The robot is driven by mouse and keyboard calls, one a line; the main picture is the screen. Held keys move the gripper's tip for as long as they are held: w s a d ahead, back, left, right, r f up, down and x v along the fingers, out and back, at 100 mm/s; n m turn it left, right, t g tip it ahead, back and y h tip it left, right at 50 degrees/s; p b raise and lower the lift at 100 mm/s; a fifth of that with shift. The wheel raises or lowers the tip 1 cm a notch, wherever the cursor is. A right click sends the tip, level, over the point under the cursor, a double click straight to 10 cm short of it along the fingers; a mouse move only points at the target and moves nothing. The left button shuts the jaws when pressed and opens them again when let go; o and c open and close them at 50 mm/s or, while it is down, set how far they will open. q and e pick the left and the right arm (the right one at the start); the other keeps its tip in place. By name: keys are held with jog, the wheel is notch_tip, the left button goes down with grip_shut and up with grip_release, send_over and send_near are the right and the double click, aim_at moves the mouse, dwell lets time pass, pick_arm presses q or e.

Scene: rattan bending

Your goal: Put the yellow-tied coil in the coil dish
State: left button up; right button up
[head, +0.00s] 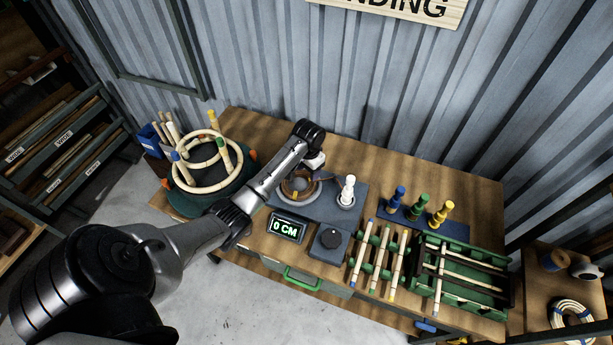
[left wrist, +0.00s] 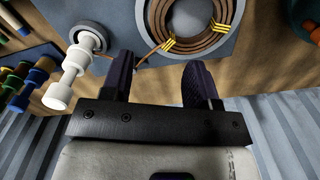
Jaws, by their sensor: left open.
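The yellow-tied coil (head: 297,196) is a brown ring with yellow ties. It lies around a grey dome inside a round grey dish (left wrist: 148,14) on a grey plate. In the left wrist view the coil (left wrist: 205,45) shows two yellow ties, and a loose brown end sticks out toward the white stepped peg. My left gripper (left wrist: 158,72) is open and empty, with its fingers just beside the coil and nothing between them. In the head view my left gripper (head: 314,164) is over the plate's far side, its fingertips mostly hidden. My right gripper is not in view.
A white stepped peg (head: 347,190) stands in a grey cup right of the dish. Coloured pegs (head: 419,206) and rod racks (head: 461,275) stand right. A large ring form (head: 207,165) stands left.

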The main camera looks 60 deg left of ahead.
pick_arm(q)
jog(key=s+d+f+m+t+y, duration=0.1)
jog(key=s+d+f+m, duration=0.1)
jog(key=s+d, duration=0.6)
jog(key=s+d+f+m+t, duration=0.1)
jog(key=s+d+f+m, duration=0.15)
jog(key=s+d, duration=0.6)
jog(key=s+d+r, duration=0.3)
jog(key=s+d, duration=0.2)
jog(key=d, duration=0.1)
jog(key=s+d+r+t+h, duration=0.1)
jog(key=s+d+r, duration=0.2)
jog(key=s+d, duration=0.2)
jog(key=shift+s+d+r+t, duration=0.2)
jog(key=shift+s+d+t, duration=0.1)
jog(key=shift+d, duration=0.3)
